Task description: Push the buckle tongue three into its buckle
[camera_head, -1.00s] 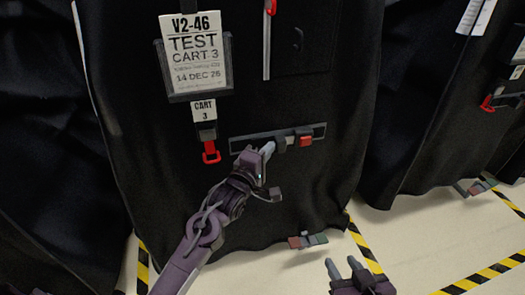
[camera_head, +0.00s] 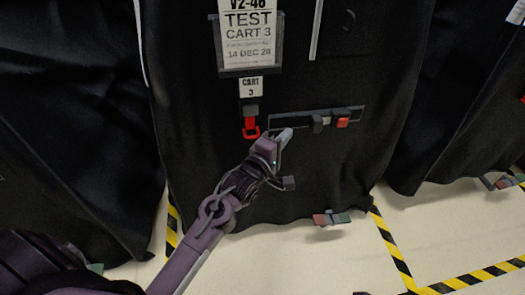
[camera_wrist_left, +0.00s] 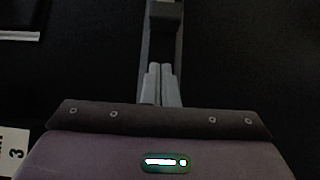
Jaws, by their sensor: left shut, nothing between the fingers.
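On the black cover of cart 3, a horizontal dark strip (camera_head: 297,122) carries a black buckle tongue (camera_head: 317,123) and, to its right, a buckle with a red button (camera_head: 343,122). A short silver piece shows between the two. My left gripper (camera_head: 286,135) is shut and empty, its tips to the left of the tongue with a small gap. In the left wrist view, my closed fingers (camera_wrist_left: 160,85) lie over the strip, and a dark block (camera_wrist_left: 165,14) shows ahead of them. Of my right gripper only a sliver (camera_head: 362,293) shows at the bottom edge.
A label plate (camera_head: 248,40) and a small cart 3 tag (camera_head: 250,86) hang above left, with a red clip (camera_head: 250,128) below. Another covered cart stands on each side. Yellow-black floor tape (camera_head: 395,255) borders the pale floor.

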